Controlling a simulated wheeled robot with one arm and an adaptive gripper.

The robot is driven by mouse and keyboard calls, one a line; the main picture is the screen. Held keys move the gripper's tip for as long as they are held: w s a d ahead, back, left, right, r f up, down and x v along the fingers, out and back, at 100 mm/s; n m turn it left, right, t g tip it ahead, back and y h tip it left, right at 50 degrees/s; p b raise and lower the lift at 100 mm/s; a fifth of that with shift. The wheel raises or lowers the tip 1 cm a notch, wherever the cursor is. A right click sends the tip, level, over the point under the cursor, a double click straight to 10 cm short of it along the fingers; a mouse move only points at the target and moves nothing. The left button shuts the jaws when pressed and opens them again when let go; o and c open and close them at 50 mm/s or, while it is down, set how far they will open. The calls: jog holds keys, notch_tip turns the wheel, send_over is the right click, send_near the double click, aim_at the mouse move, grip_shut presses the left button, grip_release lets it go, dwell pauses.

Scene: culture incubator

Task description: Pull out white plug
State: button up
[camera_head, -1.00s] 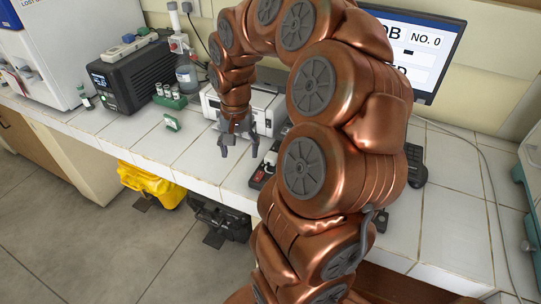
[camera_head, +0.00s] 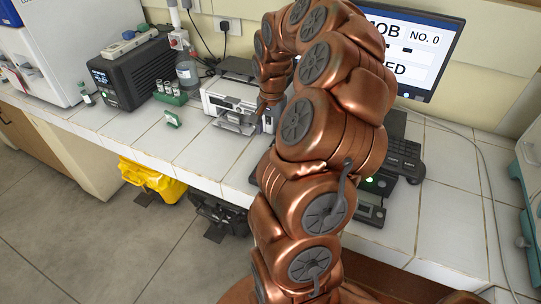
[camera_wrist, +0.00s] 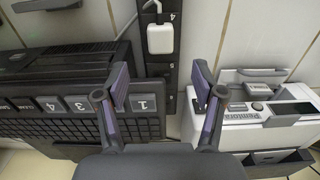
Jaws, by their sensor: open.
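The white plug (camera_wrist: 160,38) sits in a dark numbered power strip (camera_wrist: 171,72), at the top middle of the wrist view. A cord rises from its upper end. My gripper (camera_wrist: 161,82) is open and empty, its two fingers spread left and right of the strip in the picture. The plug shows beyond the fingertips, between them, and is not held. The distance between them cannot be told.
In the wrist view a black keyboard (camera_wrist: 85,128) lies left of the strip and a white printer (camera_wrist: 240,132) stands right of it. In the head view the printer (camera_head: 225,98) and the monitor (camera_head: 410,50) flank my arm.

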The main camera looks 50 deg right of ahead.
notch_tip(320, 180, down, 8)
jog(key=b, duration=0.3)
jog(key=shift+f+b, duration=0.4)
jog(key=shift+f, duration=0.05)
jog(key=shift+b, duration=0.35)
dwell(0.4)
jog(key=shift+b, duration=0.65)
dwell(0.7)
grip_shut()
dwell(0.6)
jog(key=shift+r, duration=0.2)
jog(key=shift+r, duration=2.85)
